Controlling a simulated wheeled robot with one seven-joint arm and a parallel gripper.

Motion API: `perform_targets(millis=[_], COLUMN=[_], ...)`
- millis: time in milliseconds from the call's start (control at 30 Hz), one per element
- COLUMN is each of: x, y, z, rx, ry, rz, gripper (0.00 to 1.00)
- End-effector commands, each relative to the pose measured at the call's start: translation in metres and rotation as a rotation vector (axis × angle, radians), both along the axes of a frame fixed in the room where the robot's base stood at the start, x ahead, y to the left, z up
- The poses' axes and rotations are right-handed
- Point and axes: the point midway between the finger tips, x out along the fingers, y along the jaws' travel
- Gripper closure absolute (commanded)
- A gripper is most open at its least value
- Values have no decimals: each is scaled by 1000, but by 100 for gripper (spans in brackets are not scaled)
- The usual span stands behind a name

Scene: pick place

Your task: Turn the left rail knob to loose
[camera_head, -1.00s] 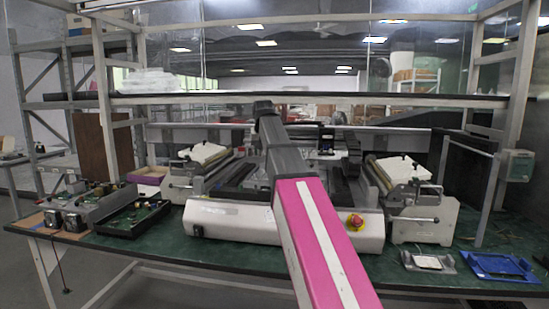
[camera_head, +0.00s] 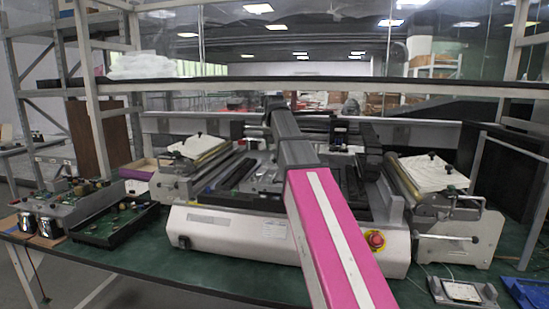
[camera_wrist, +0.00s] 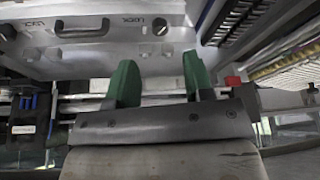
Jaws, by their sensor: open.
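In the wrist view my gripper (camera_wrist: 158,76) has two green fingers, spread apart with nothing between them. Beyond the fingertips is a pale metal panel (camera_wrist: 125,48) with a dark bar handle (camera_wrist: 82,30). A small round silver knob (camera_wrist: 160,27) with dark lettering beside it sits on this panel, a little beyond and apart from the fingers. A second round knob (camera_wrist: 8,31) shows at the left edge. I cannot tell which is the left rail knob, or its setting. In the head view my pink and grey arm reaches over the white machine (camera_head: 230,233); my gripper cannot be made out there.
A red emergency button (camera_head: 376,240) is on the machine's front. Clamp fixtures stand at its left (camera_head: 190,165) and right (camera_head: 450,215). A black tray (camera_head: 115,222) is at the bench's left. In the wrist view a ribbed dark rail (camera_wrist: 235,22) and red block (camera_wrist: 233,82) lie right of the fingers.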

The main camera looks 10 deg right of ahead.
Motion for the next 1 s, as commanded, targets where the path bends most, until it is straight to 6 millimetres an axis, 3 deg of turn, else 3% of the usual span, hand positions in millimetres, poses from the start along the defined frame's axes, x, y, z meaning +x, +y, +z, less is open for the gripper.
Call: perform_targets(millis=[200, 400, 867, 933, 1000], x=[14, 23, 26, 26, 26], y=[-2, -3, -4, -4, -4], z=[-34, -55, -64, -64, -64], rx=[0, 0, 0, 0, 0], ry=[2, 1, -1, -1, -1], rz=[0, 0, 0, 0, 0], gripper=[53, 53, 53, 69, 92])
